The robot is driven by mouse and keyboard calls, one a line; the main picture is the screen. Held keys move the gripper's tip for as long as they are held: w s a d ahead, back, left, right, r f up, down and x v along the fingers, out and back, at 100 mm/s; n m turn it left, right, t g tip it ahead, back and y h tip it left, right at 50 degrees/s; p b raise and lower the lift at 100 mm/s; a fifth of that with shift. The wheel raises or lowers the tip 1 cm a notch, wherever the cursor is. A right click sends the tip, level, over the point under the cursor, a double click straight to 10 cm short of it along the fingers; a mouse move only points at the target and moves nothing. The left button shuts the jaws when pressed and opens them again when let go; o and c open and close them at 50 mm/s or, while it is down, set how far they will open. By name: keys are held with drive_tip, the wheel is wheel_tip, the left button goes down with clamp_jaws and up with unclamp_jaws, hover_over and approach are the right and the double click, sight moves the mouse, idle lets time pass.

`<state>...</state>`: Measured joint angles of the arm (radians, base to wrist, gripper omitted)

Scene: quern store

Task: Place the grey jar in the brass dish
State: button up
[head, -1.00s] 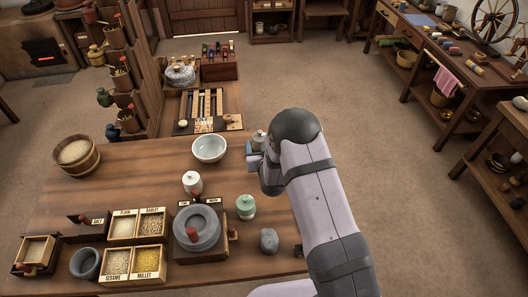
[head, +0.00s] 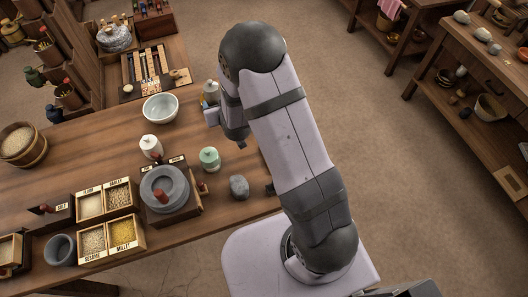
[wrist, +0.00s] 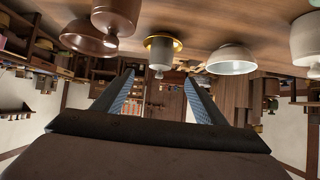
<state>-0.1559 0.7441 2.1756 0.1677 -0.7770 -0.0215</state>
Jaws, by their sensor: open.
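The grey jar (wrist: 160,52), with a knobbed lid, shows upside down in the wrist view. It appears to stand upright in the gold-rimmed brass dish (wrist: 179,44). In the head view the jar (head: 211,89) shows just left of my arm, with most of the dish hidden. My gripper (wrist: 157,84) is open, with nothing between its fingers. The jar is ahead of the fingers, apart from them. In the head view my arm covers much of the gripper.
A pale bowl (head: 160,108), a white jar (head: 150,146), a green jar (head: 209,158), a quern (head: 166,187) and a grey stone (head: 239,186) stand on the table. Two brown vessels (wrist: 116,16) (wrist: 86,39) show beside the dish in the wrist view.

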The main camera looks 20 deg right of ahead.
drive_tip(key=s+d+r+g, duration=0.1)
drive_tip(key=s+r+g, duration=0.1)
drive_tip(key=s, duration=0.8)
drive_tip(key=s+d+r+g, duration=0.2)
drive_tip(key=s+g, duration=0.3)
drive_tip(key=s, duration=0.6)
drive_tip(key=s+d+r+g, duration=0.2)
drive_tip(key=s+r+g, duration=0.1)
drive_tip(key=s, duration=0.7)
drive_tip(key=shift+s+d+g, duration=0.2)
drive_tip(key=shift+s+g, duration=0.1)
drive_tip(key=shift+g, duration=0.4)
